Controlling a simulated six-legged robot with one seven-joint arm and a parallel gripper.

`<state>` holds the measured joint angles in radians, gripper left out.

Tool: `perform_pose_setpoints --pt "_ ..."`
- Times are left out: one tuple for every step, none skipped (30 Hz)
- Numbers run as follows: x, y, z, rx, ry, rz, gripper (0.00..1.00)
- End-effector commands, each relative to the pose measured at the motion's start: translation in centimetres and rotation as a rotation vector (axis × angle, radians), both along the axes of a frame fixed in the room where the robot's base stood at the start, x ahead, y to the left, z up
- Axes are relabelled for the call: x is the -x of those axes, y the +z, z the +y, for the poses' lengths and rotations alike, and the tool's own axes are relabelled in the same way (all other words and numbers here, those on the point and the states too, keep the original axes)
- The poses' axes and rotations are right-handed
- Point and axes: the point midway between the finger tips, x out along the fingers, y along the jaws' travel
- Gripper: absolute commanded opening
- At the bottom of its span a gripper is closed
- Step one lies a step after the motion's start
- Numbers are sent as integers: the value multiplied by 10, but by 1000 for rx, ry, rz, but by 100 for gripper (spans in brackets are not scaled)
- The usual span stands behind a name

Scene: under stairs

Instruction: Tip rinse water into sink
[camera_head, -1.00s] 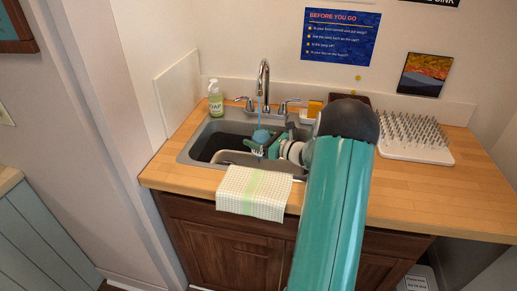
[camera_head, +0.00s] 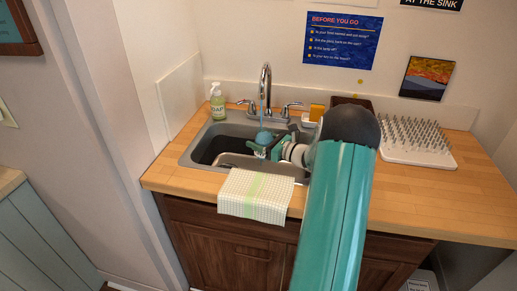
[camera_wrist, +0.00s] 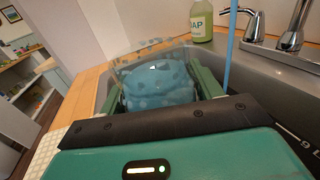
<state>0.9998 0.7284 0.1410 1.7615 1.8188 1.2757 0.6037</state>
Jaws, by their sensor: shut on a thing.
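My gripper (camera_head: 264,146) is over the sink (camera_head: 208,150), shut on a blue mottled cup (camera_head: 264,137). The wrist view shows the cup (camera_wrist: 158,88) between my green fingers (camera_wrist: 205,78), with a clear, see-through rim above the blue part. I cannot tell how much water is in it, or if it is tilted. A blue stream of water (camera_head: 262,107) runs down from the tap (camera_head: 265,72). In the head view it ends at or behind the cup; in the wrist view the stream (camera_wrist: 231,45) passes right of the cup.
A soap bottle (camera_head: 217,103) stands at the sink's back left. A checked towel (camera_head: 257,194) hangs over the front edge. My arm hides part of the right counter (camera_head: 410,186).

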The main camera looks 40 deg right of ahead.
Motion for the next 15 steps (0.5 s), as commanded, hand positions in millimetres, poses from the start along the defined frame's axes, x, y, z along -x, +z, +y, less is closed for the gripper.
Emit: perform_pose_setpoints --pt "-3 0 -5 2 0 -4 24" --pt "-5 0 -9 2 -1 -5 24" --pt "-8 -1 -14 0 -1 -5 24" --pt "-11 -1 -19 0 -1 -6 24" --pt "-13 -1 -24 1 -1 -7 24" --pt "-17 -2 -31 1 0 -8 24" --pt "-20 -3 -36 1 0 -8 24" --pt "-24 -4 -42 0 1 -9 24" --pt "-28 -4 -50 0 0 -9 24" --pt "-31 -5 -56 0 0 -9 24" --pt "-34 -6 -62 0 0 -9 24" --pt "-38 -7 -70 0 1 -9 24" --pt "-41 -8 -76 0 1 -9 24" --pt "-43 -9 -81 1 1 -9 24" --pt "-46 -10 -87 1 0 -9 24"
